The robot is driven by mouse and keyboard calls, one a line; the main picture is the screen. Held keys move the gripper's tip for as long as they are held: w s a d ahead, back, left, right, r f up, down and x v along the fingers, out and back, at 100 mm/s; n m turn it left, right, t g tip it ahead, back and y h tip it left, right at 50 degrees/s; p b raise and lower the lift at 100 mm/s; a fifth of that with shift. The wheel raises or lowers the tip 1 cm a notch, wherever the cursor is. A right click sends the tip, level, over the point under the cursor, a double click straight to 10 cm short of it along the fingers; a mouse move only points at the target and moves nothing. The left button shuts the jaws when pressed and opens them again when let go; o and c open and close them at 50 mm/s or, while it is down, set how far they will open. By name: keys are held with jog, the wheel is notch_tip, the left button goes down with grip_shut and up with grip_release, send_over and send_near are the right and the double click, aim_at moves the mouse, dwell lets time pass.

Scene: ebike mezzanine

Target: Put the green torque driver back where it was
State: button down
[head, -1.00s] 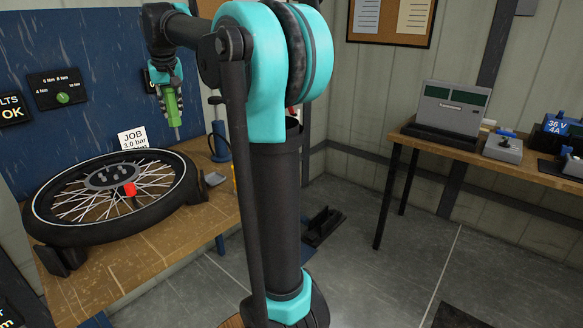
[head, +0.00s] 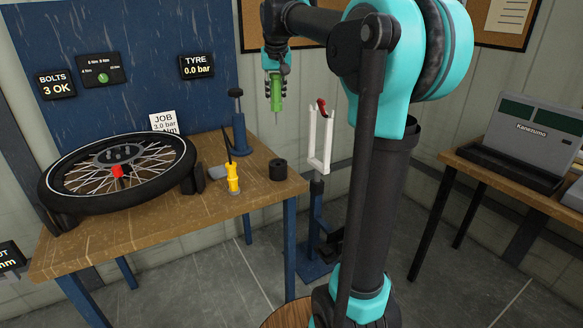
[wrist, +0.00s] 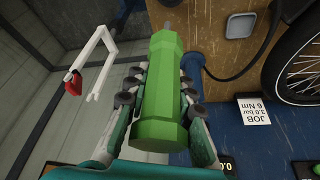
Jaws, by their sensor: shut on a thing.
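The green torque driver (head: 276,98) is held in my gripper (head: 275,84), tip down, in the air above the right end of the workbench. In the wrist view the driver (wrist: 162,90) lies between the fingers of my gripper (wrist: 158,88), its grey tip pointing away. A short black cylinder (head: 278,169) stands on the bench's right end, well below the driver. I cannot tell whether it is hollow.
The bench (head: 200,212) carries a wheel (head: 120,180), a yellow-handled tool (head: 232,178), a blue pump (head: 237,130) and a job card (head: 163,122). A white fork on a blue stand (head: 320,150) is right of the bench. Floor between the benches is mostly clear.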

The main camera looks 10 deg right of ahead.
notch_tip(320, 180, down, 19)
jog(key=shift+f, duration=0.2)
dwell(0.4)
jog(key=shift+f, duration=0.3)
jog(key=c, duration=1.3)
grip_release()
jog(key=shift+r, duration=0.35)
jog(key=v, duration=1.2)
jog(key=s+d+f, duration=0.2)
jog(key=s+f, duration=1.1)
jog(key=s+d+f+n, duration=0.1)
jog(key=s+d+f, duration=0.1)
jog(key=s+f, duration=1.2)
jog(key=shift+s+d+f, duration=0.15)
jog(key=shift+s+f, duration=0.1)
jog(key=shift+s, duration=0.05)
